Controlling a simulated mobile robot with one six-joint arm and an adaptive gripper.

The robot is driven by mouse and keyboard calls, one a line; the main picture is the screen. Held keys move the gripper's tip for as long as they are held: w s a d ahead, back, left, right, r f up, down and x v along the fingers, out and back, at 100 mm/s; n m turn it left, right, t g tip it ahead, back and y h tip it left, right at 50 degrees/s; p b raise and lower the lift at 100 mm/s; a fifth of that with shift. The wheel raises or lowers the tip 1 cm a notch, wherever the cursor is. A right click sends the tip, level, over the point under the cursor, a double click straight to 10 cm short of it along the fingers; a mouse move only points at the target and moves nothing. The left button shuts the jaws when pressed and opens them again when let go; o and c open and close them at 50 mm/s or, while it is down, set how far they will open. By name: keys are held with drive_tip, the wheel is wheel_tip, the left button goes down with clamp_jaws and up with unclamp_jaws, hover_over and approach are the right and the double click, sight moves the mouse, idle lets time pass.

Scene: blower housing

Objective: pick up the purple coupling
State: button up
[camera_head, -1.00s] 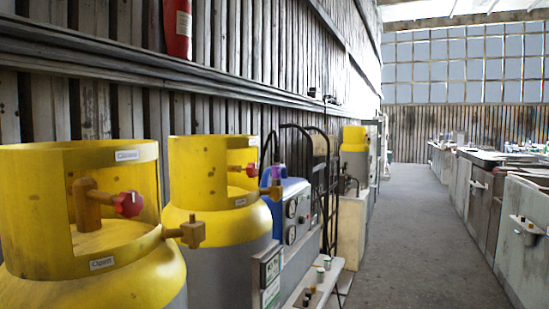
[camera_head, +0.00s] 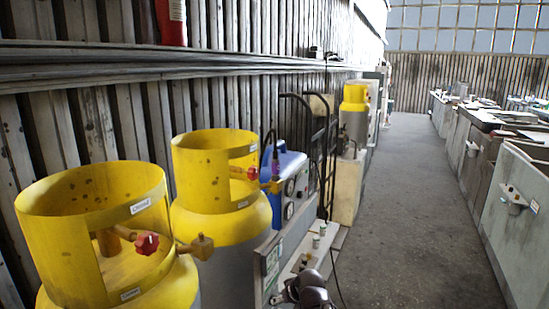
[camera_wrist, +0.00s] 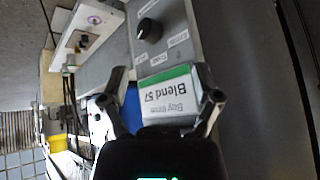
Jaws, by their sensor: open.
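A small purple piece (camera_head: 275,156), which looks like the coupling, shows in the head view beside the blue machine (camera_head: 291,172), just right of the second yellow cylinder. It is too small to make out its shape or what it joins.
Two yellow-topped cylinders (camera_head: 95,220) stand at the left with brass valves and red knobs. The panel (camera_wrist: 165,50) has a black knob (camera_wrist: 149,30). A black hand truck (camera_head: 325,140) stands beyond the blue machine. The aisle floor (camera_head: 400,220) is clear.

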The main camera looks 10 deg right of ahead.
drive_tip(key=w+d+r+t+p, duration=0.1)
drive_tip(key=w+r+t+p, duration=0.1)
drive_tip(key=r+p, duration=0.8)
drive_tip(key=w+d+r+t+p, duration=0.1)
drive_tip(key=w+r+t+p, duration=0.2)
drive_tip(key=r+p, duration=0.7)
drive_tip(key=w+d+r+t+p, duration=0.1)
drive_tip(key=w+r+p, duration=0.4)
drive_tip(key=r, duration=1.6)
drive_tip(key=t+p, duration=0.1)
drive_tip(key=p, duration=0.4)
drive_tip(key=shift+w+d+t, duration=0.15)
drive_tip(key=shift+w+t, duration=0.2)
drive_tip(key=shift+t, duration=0.05)
